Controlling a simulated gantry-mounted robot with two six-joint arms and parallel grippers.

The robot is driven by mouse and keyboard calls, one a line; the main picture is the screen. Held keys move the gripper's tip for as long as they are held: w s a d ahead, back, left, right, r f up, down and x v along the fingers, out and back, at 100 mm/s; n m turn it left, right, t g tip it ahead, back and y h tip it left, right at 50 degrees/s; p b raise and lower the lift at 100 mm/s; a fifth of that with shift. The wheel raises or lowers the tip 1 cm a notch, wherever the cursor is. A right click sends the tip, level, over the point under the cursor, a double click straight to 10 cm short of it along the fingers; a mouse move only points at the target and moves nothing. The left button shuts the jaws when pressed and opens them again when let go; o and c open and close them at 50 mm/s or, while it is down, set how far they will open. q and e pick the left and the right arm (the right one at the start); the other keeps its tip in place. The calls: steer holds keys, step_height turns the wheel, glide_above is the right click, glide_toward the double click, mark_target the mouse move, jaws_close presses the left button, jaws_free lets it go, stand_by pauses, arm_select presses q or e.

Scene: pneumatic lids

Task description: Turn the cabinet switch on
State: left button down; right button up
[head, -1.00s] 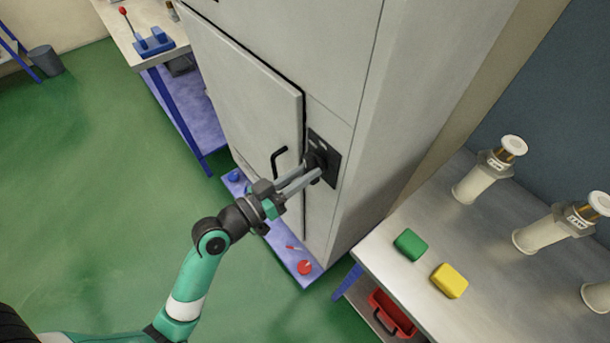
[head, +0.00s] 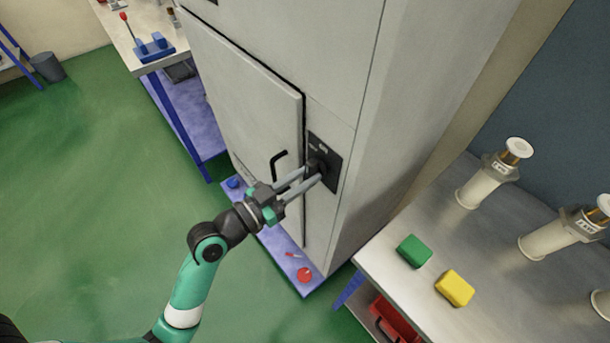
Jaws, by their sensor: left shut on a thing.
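The grey cabinet (head: 385,120) stands in the middle of the head view with its door (head: 245,100) closed or nearly so. A black switch panel (head: 330,160) is set in its front, right of the door's black handle (head: 279,163). My left gripper (head: 318,172) reaches the panel. Its fingers are shut on the dark switch knob (head: 316,165), which they partly hide. The knob's exact angle is hard to tell. My right gripper is not in view.
A bench (head: 395,295) on the right holds a green block (head: 414,251), a yellow block (head: 455,288) and several white cylinders (head: 484,185). A blue ledge (head: 265,232) with a red knob (head: 304,275) lies at the cabinet's foot. Green floor is clear on the left.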

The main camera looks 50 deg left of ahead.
arm_select(q)
steer(key=c, duration=0.7)
jaws_free()
steer(key=s, duration=1.1)
steer(key=shift+s+a, duration=0.15)
steer(key=shift+s, duration=0.15)
